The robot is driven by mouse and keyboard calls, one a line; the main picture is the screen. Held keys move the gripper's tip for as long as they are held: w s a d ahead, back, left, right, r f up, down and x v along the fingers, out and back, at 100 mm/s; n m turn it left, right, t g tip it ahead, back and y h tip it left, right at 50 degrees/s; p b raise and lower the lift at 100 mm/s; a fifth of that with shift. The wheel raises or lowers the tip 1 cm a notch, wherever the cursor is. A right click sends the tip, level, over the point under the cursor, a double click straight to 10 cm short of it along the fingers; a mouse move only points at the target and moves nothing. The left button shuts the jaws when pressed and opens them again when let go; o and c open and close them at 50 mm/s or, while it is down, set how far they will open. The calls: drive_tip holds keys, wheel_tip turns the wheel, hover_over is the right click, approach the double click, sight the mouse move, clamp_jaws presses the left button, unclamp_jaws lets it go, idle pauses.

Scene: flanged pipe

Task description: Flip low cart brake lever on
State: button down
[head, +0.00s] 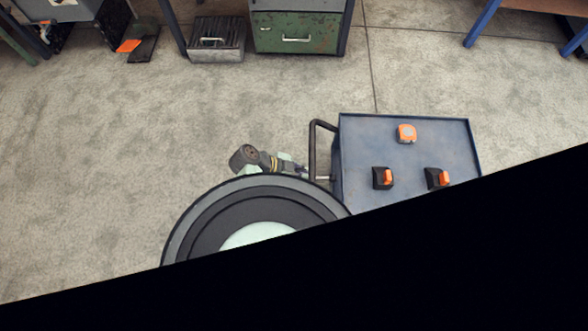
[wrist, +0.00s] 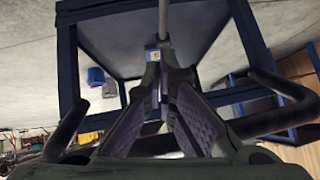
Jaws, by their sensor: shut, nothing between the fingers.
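The blue cart (head: 358,140) stands right of my round base in the head view. Its frame (wrist: 250,35) fills the upper middle of the wrist view. A thin grey rod (wrist: 163,18) runs from the top edge of the wrist view down to my fingertips. It may be the brake lever, but I cannot tell for sure. My gripper (wrist: 158,72) is shut and empty, with its tips at or just in front of the rod's near end; contact is unclear. In the head view my arm reaches to the cart's handle side, and the fingertips are hard to make out.
The dark cart handle (head: 313,150) curves close by my gripper; its bars (wrist: 275,105) flank the fingers in the wrist view. A green cabinet (head: 298,33) stands behind; the floor between is open.

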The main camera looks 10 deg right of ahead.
drive_tip(key=f, duration=0.2)
drive_tip(key=d+f, duration=0.2)
drive_tip(key=f, duration=0.1)
drive_tip(key=shift+w+f, duration=0.3)
drive_tip(key=shift+b, duration=0.3)
drive_tip(key=shift+a+f+h+b, duration=0.2)
drive_tip(key=shift+f+h+b, duration=0.15)
drive_tip(key=shift+h, duration=0.05)
